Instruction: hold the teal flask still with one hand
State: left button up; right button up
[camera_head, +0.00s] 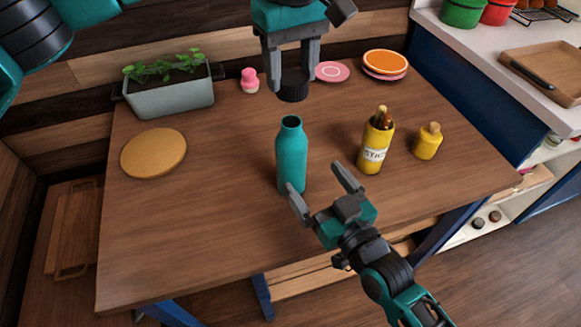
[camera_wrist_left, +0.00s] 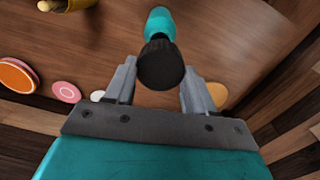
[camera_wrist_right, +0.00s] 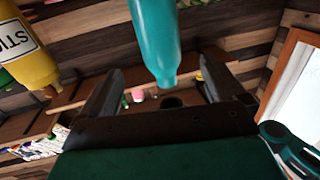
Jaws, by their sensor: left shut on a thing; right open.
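The teal flask (camera_head: 291,160) stands upright on the wooden table, its neck open on top. It also shows in the left wrist view (camera_wrist_left: 158,22) and the right wrist view (camera_wrist_right: 155,35). My left gripper (camera_head: 291,66) is shut on a black cap (camera_head: 293,88) and holds it above the flask, apart from the neck. The cap also shows in the left wrist view (camera_wrist_left: 160,66). My right gripper (camera_head: 315,178) is open and low, at the flask's front right. The flask appears ahead of its spread fingers, not gripped; whether a fingertip touches it I cannot tell.
A yellow container of sticks (camera_head: 375,145) and a yellow bottle (camera_head: 427,142) stand right of the flask. A round cork-coloured mat (camera_head: 153,152) lies left. A planter (camera_head: 170,92), a pink item (camera_head: 250,80) and plates (camera_head: 385,64) are at the back. The front left of the table (camera_head: 190,235) is clear.

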jog(key=x, duration=1.1)
jog(key=shift+w+a, duration=0.15)
jog(key=shift+w, duration=0.2)
jog(key=shift+c, duration=0.3)
jog(key=c, duration=1.5)
pick_arm(q)
send_over(291, 121)
jog(key=shift+f, duration=2.5)
pick_arm(e)
jog(key=shift+o, duration=0.2)
jog(key=shift+f, duration=0.1)
pick_arm(q)
jog(key=shift+f, duration=0.9)
jog(key=shift+f, duration=0.5)
